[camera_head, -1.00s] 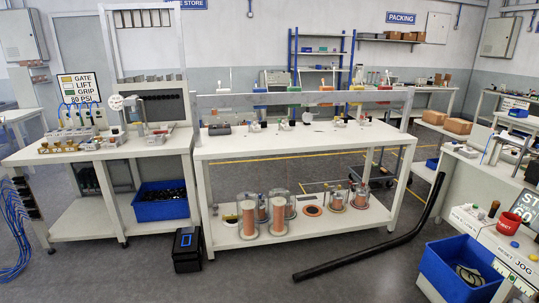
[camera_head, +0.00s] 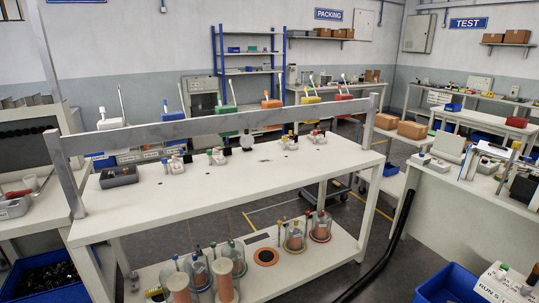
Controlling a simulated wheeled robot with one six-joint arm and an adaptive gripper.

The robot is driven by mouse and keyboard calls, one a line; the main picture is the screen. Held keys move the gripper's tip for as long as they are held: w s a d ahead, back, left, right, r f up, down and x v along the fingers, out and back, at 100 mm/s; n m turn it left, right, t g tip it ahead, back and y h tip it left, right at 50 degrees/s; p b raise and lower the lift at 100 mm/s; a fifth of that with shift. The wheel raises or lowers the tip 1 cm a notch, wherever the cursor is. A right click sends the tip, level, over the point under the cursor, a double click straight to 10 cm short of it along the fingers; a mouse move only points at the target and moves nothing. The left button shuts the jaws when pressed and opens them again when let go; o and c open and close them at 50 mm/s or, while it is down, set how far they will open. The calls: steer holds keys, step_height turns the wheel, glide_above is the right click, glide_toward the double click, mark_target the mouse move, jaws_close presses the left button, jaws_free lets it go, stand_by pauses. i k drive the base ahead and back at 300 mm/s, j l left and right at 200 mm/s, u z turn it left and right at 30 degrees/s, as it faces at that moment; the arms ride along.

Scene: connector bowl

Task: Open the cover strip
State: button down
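A long flat grey strip (camera_head: 230,121) runs above the white workbench (camera_head: 262,186), between two upright posts. It may be the cover strip, but I cannot tell for sure. It stands on edge and hides part of the back of the bench. My gripper is not in view.
Below the bench top, a shelf (camera_head: 262,282) holds clear cylinders with copper-coloured cores (camera_head: 224,277). Blue bins (camera_head: 445,284) stand at the lower right and lower left (camera_head: 42,273). A second bench (camera_head: 448,200) stands at right.

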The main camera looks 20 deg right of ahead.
mark_target(500, 150)
steer(key=i+z, duration=0.45)
steer(key=i+j+z, duration=0.1)
steer(key=i+z, duration=0.15)
steer(key=z, duration=0.2)
steer(key=i+j+z, duration=0.2)
steer(key=z, duration=0.3)
steer(key=i+j+z, duration=0.45)
steer(key=k+l, duration=0.05)
steer(key=k, duration=0.05)
